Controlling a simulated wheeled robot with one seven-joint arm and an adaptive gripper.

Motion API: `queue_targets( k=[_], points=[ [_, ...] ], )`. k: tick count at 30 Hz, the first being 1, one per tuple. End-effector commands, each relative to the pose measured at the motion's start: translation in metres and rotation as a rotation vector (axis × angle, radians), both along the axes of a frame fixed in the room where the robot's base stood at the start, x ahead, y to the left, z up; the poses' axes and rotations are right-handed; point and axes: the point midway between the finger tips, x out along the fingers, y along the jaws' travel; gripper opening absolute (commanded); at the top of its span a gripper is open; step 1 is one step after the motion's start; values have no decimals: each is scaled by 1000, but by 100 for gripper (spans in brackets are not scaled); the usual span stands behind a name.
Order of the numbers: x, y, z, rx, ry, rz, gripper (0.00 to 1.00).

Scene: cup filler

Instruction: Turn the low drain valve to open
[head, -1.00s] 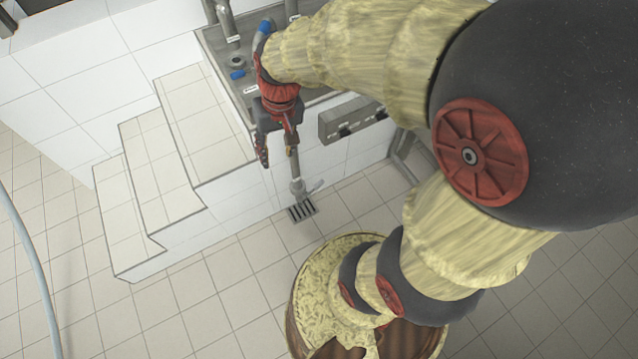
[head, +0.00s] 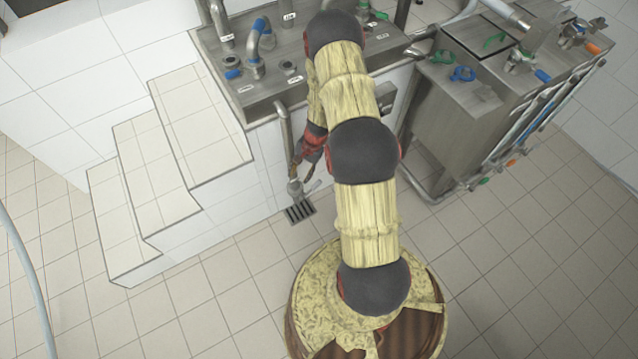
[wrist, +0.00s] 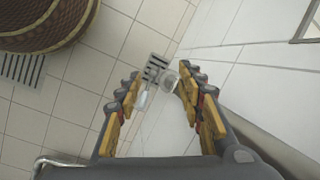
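The low drain valve (head: 294,188) is a grey fitting at the bottom of a metal pipe, just above the floor drain grate (head: 300,211). Its pale lever (head: 314,186) sticks out to the right in the head view. My gripper (head: 304,174) points down beside the pipe, just above the valve. In the wrist view my gripper (wrist: 160,82) is open, with the fingers spread on both sides. The valve (wrist: 169,80) shows beyond the right fingertip, and the pale lever (wrist: 142,100) shows between the fingers. I see no contact with the lever.
White tiled steps (head: 165,170) stand to the left of the pipe. A steel counter (head: 262,92) with taps and blue handles is above. A steel tank unit (head: 455,100) with coloured valves stands at the right. The tiled floor in front is partly clear.

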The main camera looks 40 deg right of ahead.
Motion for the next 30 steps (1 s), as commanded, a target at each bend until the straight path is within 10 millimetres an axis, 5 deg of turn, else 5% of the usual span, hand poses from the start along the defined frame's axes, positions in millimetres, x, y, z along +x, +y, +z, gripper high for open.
queue_targets(
  k=[3,9,14,30],
  points=[
    [-6,-28,-67,-39,19,-146,38],
    [-7,-81,-134,-162,26,-352,38],
    [-3,-106,-142,-231,19,-413,38],
    [8,-108,-211,-234,18,-415,38]
  ],
)
